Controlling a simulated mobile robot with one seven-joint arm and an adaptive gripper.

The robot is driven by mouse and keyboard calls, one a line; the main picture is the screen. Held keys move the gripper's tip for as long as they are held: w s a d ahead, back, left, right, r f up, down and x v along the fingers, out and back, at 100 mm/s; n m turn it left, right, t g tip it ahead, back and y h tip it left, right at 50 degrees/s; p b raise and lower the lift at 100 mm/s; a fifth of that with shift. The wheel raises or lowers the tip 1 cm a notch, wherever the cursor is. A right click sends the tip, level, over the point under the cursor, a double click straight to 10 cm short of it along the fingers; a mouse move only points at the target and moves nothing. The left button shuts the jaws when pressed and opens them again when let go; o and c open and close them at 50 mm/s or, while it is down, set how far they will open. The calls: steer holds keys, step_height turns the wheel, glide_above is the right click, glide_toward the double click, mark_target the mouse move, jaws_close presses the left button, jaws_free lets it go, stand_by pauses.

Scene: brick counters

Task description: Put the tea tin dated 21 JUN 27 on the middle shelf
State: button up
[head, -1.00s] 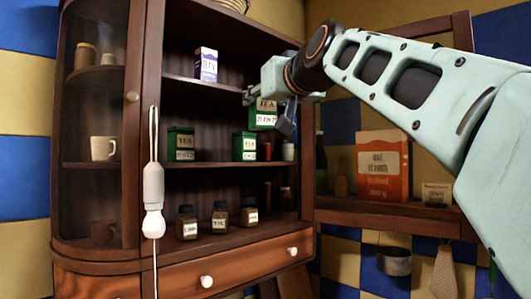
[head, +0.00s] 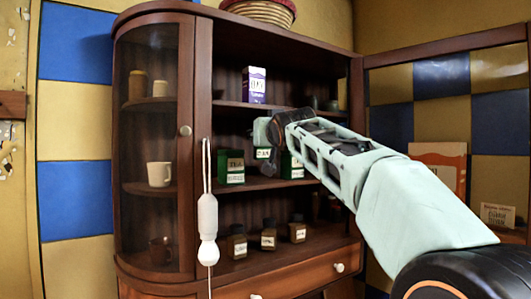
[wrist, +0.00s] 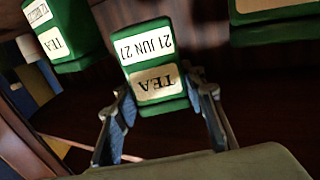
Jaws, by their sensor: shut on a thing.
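A green tea tin with a white label (head: 263,153) is between the fingers of my gripper (head: 266,160). In the wrist view this tin (wrist: 150,62) reads TEA and 21 JUN 27, upside down in the picture, with a finger on either side. The middle shelf (head: 245,188) of the cabinet carries two similar green tins, one to the left (head: 231,168) and one to the right (head: 292,166). The held tin shows between them and a little higher in the picture. My arm partly hides the right tin. I cannot tell whether the held tin touches the shelf.
A purple and white box (head: 254,85) stands on the shelf above. Several dark jars (head: 268,235) stand below. The curved glass door (head: 150,130) at the left holds a white mug (head: 159,174) behind it. A pull cord (head: 207,215) hangs in front of the cabinet.

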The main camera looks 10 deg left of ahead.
mark_target(266, 157)
steer(key=shift+s+d+f, duration=0.2)
steer(key=shift+f, duration=0.6)
step_height(266, 157, down, 3)
steer(key=shift+f+b, duration=0.2)
steer(key=shift+b, duration=0.25)
steer(key=shift+w+a+f, duration=0.2)
steer(key=shift+w+f, duration=0.05)
steer(key=shift+f, duration=0.05)
steer(key=shift+f, duration=0.25)
steer(key=o, duration=0.9)
steer(key=shift+r, duration=0.1)
